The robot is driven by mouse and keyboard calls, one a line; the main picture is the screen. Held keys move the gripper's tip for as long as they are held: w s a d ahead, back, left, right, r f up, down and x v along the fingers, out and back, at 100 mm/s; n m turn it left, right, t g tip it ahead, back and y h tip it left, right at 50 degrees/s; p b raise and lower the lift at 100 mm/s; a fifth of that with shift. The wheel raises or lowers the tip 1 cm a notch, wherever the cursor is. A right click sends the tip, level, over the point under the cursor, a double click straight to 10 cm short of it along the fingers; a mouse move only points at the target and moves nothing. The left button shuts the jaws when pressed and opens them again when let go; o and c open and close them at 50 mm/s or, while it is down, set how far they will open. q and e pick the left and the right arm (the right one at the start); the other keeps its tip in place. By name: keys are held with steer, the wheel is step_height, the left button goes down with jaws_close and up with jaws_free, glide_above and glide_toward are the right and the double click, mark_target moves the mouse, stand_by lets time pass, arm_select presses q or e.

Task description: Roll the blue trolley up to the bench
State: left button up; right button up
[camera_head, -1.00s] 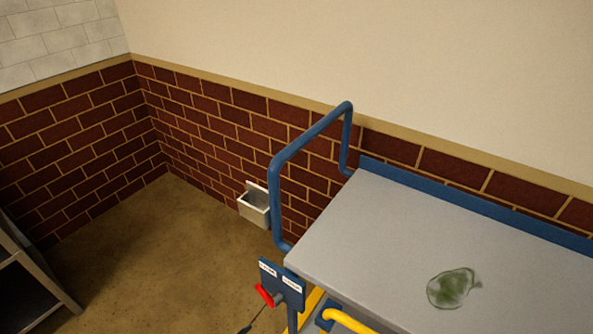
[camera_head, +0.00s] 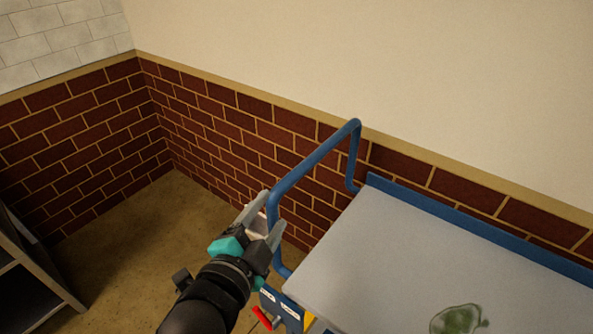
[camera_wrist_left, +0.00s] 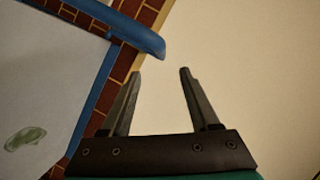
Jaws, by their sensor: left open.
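The blue trolley has a push handle (camera_head: 318,155) of bent blue tube at its left end and a grey top (camera_head: 385,250) with a blue rear edge. My left gripper (camera_head: 262,215) is open beside the handle's near upright and overlaps it in the head view. In the left wrist view the open fingers (camera_wrist_left: 160,72) have nothing between them. The handle's bar (camera_wrist_left: 130,35) ends just above the left finger there. I cannot tell whether the gripper touches the handle. The bench cannot be made out. My right gripper is not in view.
A green translucent smear or leaf-like piece (camera_head: 458,319) lies on the trolley top. A red lever (camera_head: 262,318) and a labelled blue plate (camera_head: 284,305) sit below the handle. A brick wall (camera_head: 230,125) runs close behind. A grey shelf (camera_head: 35,270) stands left; floor between is clear.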

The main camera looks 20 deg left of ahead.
mark_target(295, 176)
arm_select(q)
steer(key=b+x, duration=0.2)
steer(key=x, duration=1.2)
steer(key=shift+w+f, duration=0.15)
steer(key=shift+w, duration=0.2)
steer(key=shift+c, duration=0.2)
jaws_close()
stand_by(0.8)
